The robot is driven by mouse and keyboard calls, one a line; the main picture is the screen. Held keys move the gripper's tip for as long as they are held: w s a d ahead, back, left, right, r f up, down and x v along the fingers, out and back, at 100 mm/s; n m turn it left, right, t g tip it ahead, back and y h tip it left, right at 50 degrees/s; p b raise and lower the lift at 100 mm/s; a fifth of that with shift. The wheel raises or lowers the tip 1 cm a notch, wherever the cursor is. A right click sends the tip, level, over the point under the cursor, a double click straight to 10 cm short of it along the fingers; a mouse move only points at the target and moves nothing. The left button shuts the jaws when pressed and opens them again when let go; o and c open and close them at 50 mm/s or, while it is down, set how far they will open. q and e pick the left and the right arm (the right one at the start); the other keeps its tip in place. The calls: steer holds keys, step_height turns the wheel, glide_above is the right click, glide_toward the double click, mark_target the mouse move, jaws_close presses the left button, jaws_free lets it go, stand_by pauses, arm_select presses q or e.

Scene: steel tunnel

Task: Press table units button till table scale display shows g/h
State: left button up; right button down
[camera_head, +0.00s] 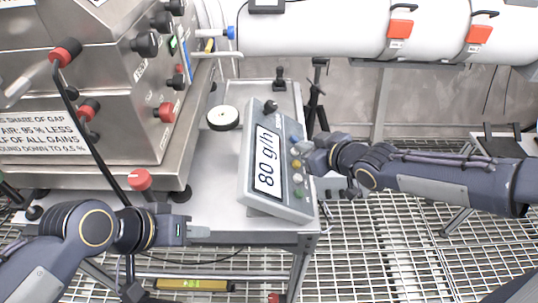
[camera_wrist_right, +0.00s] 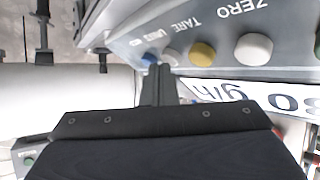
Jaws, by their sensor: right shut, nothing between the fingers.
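The table scale (camera_head: 246,185) stands tilted on the table, and its display (camera_head: 267,160) reads "80 g/h". Its button row runs along the right side. In the right wrist view I see a blue button (camera_wrist_right: 149,56), a grey one (camera_wrist_right: 173,57), a yellow one (camera_wrist_right: 202,53) and a white one (camera_wrist_right: 253,48). The labels appear upside down; the "UNIT" lettering is near the grey button. My right gripper (camera_head: 302,148), also in the wrist view (camera_wrist_right: 158,72), is shut and empty, its tips near the blue and grey buttons; contact is unclear. My left gripper (camera_head: 202,232) is at the table's front edge; its jaw state is unclear.
A steel cabinet (camera_head: 115,85) with several knobs fills the left. A white pipe (camera_head: 310,32) crosses the back. A red knob (camera_head: 140,179) rises near my left arm. Grating floor is open at right.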

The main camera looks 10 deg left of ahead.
steer(key=shift+d+r+p, duration=0.2)
steer(key=shift+r+p, duration=0.05)
steer(key=shift+p, duration=0.05)
steer(key=d+r+p, duration=0.1)
steer(key=p, duration=0.2)
steer(key=d+r+p, duration=0.1)
steer(key=r+p, duration=0.1)
steer(key=p, duration=0.1)
steer(key=d+r+p, duration=0.1)
steer(key=r+p, duration=0.1)
steer(key=p, duration=0.1)
steer(key=shift+w+d, duration=0.15)
steer(key=shift+w, duration=0.25)
stand_by(0.6)
